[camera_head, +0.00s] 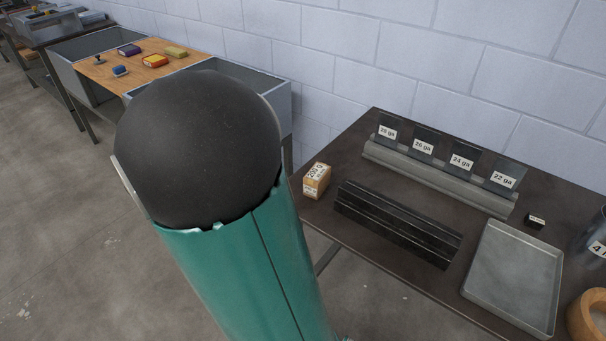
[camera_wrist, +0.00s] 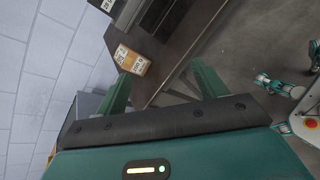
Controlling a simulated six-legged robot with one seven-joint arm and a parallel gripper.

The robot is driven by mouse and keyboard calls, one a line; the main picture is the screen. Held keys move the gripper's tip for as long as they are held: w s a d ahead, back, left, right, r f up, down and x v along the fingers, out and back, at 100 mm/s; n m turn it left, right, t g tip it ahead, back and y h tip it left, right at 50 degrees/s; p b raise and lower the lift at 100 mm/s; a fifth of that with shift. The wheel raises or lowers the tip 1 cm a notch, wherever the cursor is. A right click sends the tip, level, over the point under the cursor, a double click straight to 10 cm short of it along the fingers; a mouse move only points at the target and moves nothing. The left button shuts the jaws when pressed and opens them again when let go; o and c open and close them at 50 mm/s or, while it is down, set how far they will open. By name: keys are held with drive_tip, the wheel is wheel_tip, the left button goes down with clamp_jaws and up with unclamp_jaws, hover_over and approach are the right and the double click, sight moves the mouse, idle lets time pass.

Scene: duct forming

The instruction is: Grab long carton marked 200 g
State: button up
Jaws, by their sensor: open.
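The long carton (camera_head: 317,180) is a small tan box with a white label on the near left end of the dark table. In the head view its label appears to read 200 g. In the wrist view the carton (camera_wrist: 131,60) lies beyond my gripper (camera_wrist: 160,85), between the lines of its two green fingers and closer to the left one. My gripper is open and empty, apart from the carton. In the head view my arm hides the gripper.
Right of the carton on the table (camera_head: 340,235) lie black ribbed bars (camera_head: 398,222). Behind stands a rack (camera_head: 435,178) of gauge plates. A metal tray (camera_head: 514,277), a small black block (camera_head: 536,221) and a wooden ring (camera_head: 588,315) are further right. A block wall stands behind.

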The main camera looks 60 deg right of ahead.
drive_tip(key=d+f+n+h, duration=0.2)
drive_tip(key=d+n+h, duration=0.1)
drive_tip(key=d+n, duration=0.1)
drive_tip(key=n+t+h, duration=0.3)
drive_tip(key=n+t, duration=0.2)
drive_tip(key=n, duration=0.2)
approach(317, 176)
drive_tip(key=d, duration=0.4)
drive_tip(key=d+f, duration=0.1)
drive_tip(key=d, duration=0.2)
drive_tip(key=d+f, duration=0.1)
drive_tip(key=d, duration=0.3)
drive_tip(key=shift+w+d, duration=0.25)
drive_tip(key=shift+d, duration=0.05)
drive_tip(key=c, duration=1.2)
drive_tip(key=shift+r, duration=0.1)
